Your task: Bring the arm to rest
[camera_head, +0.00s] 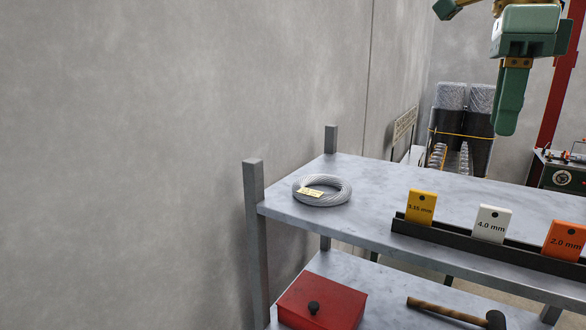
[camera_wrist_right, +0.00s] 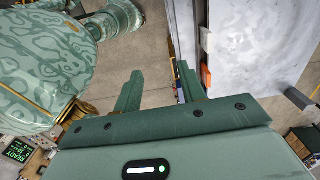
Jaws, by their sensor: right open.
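My right gripper (camera_head: 507,118) hangs at the upper right of the head view, green, with its fingers pointing down. In the head view it appears above the far right part of the shelf unit, and nothing is between its fingers. In the right wrist view its two fingers (camera_wrist_right: 158,86) stand well apart with bare floor visible between them. My left gripper is in neither view.
A grey shelf unit (camera_head: 375,180) holds a wire coil (camera_head: 322,190) and a rail with yellow (camera_head: 421,207), white (camera_head: 491,224) and orange (camera_head: 565,242) size tags. Its lower shelf has a red box (camera_head: 320,303) and a hammer (camera_head: 450,312). Mesh rolls (camera_head: 465,125) stand behind.

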